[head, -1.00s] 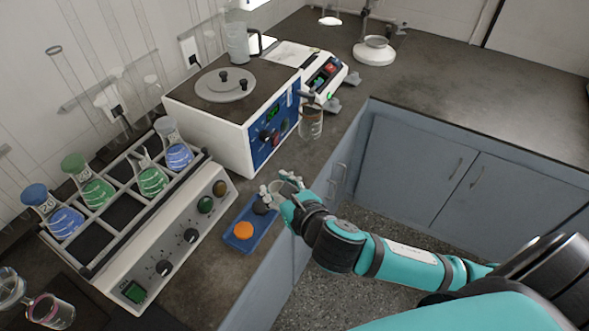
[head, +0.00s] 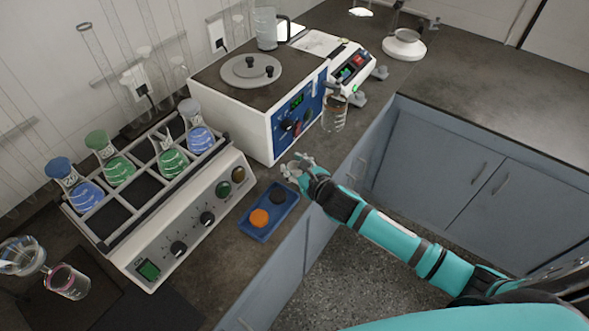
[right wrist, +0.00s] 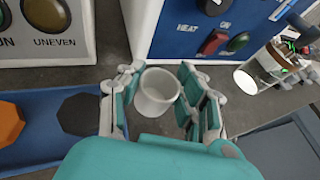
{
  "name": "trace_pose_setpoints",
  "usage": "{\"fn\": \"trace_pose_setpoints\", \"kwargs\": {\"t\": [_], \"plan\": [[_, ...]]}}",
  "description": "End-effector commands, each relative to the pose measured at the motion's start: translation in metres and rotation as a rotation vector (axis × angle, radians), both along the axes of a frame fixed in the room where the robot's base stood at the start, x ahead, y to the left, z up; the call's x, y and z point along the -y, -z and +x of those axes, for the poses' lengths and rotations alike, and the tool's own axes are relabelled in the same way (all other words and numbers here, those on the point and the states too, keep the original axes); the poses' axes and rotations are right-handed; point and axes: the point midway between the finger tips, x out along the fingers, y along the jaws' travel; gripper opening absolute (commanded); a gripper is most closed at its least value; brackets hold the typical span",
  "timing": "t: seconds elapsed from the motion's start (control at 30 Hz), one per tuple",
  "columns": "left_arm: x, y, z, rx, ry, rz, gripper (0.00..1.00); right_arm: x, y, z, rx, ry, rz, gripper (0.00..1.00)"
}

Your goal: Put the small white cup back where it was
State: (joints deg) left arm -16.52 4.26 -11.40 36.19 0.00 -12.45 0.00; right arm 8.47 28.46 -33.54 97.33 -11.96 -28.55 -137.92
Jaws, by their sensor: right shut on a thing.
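The small white cup (right wrist: 156,93) is between the fingers of my right gripper (right wrist: 160,76) in the right wrist view, upright and apparently empty. My right gripper (head: 297,167) is shut on the cup. In the head view it is by the counter's front edge, between the blue tray (head: 265,231) and the white box with the blue front panel (head: 298,118). Whether the cup touches the counter is unclear. My left gripper is not in view.
The tray holds an orange piece (head: 259,218) and a dark piece (head: 277,195). A shaker with several flasks (head: 190,222) stands left. A glass beaker (head: 334,114) is right of the box's panel. Bare counter lies between tray and box.

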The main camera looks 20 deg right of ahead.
Motion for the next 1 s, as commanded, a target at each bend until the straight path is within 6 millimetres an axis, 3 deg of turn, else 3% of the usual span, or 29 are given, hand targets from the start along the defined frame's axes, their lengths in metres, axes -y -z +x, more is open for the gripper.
{"fn": "trace_pose_setpoints", "kwargs": {"t": [0.17, 0.4, 0.8, 0.83, 1.0], "plan": [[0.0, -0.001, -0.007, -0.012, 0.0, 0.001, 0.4, 0.003, 0.004, 0.011, -0.002, 0.001, 0.002, 0.13], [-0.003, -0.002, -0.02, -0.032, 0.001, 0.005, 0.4, 0.003, 0.034, 0.01, -0.002, 0.002, 0.004, 0.13], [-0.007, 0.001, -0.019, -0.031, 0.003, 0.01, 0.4, 0.003, 0.04, 0.011, 0.0, -0.001, 0.001, 0.13], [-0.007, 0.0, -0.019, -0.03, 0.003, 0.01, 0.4, 0.003, 0.039, 0.011, 0.0, -0.001, 0.001, 0.38], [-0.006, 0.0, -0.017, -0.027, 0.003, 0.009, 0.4, 0.003, 0.039, 0.01, 0.0, -0.001, 0.001, 0.58]]}}
